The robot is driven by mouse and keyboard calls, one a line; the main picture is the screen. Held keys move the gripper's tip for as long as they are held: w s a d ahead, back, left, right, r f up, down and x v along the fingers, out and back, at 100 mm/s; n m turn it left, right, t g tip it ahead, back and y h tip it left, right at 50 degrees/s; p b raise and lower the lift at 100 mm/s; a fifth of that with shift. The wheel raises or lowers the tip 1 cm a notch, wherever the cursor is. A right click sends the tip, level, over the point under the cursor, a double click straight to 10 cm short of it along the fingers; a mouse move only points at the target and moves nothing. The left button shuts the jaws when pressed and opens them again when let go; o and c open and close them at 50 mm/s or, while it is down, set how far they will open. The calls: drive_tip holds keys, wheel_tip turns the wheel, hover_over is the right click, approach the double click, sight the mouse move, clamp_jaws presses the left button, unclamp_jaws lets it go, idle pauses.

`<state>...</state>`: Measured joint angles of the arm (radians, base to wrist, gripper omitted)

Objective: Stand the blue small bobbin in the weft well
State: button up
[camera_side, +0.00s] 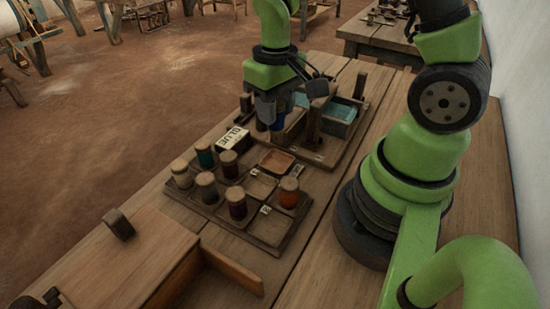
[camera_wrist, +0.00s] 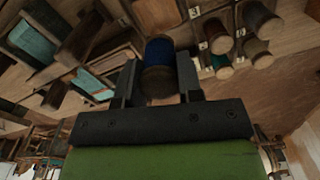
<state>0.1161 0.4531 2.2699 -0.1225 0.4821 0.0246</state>
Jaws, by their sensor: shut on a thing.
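The blue small bobbin (camera_wrist: 159,54) is between the two fingers of my gripper (camera_wrist: 159,82) in the wrist view, its wooden end towards the camera. In the side view my gripper (camera_side: 270,112) is shut on the bobbin, and a bit of its blue (camera_side: 277,124) shows below the fingers. It is over the near left part of a wooden rack (camera_side: 318,157) with posts and teal-lined compartments. I cannot tell which opening is the weft well; my gripper hides part of the rack. I cannot tell whether the bobbin touches anything below.
A wooden box (camera_side: 130,265) is at the front left.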

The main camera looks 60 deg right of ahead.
wheel_tip(320, 180, down, 10)
drive_tip(key=shift+d+r, duration=0.1)
drive_tip(key=shift+r, duration=0.05)
idle(0.3)
drive_tip(key=o, duration=0.9)
wheel_tip(320, 180, up, 12)
drive_tip(key=shift+r, duration=0.1)
drive_tip(key=s+a+r+t, duration=0.2)
drive_tip(key=s+r, duration=0.1)
drive_tip(key=r, duration=0.2)
drive_tip(key=s+a+r+t+y, duration=0.1)
drive_tip(key=s+a+r+t, duration=0.1)
drive_tip(key=r, duration=0.3)
drive_tip(key=s+a+r+m+t+y, duration=0.1)
drive_tip(key=s+r+t, duration=0.2)
drive_tip(key=s+r, duration=0.1)
drive_tip(key=shift+s+a+r, duration=0.25)
drive_tip(key=shift+a+r, duration=0.15)
drive_tip(key=shift+r, duration=0.4)
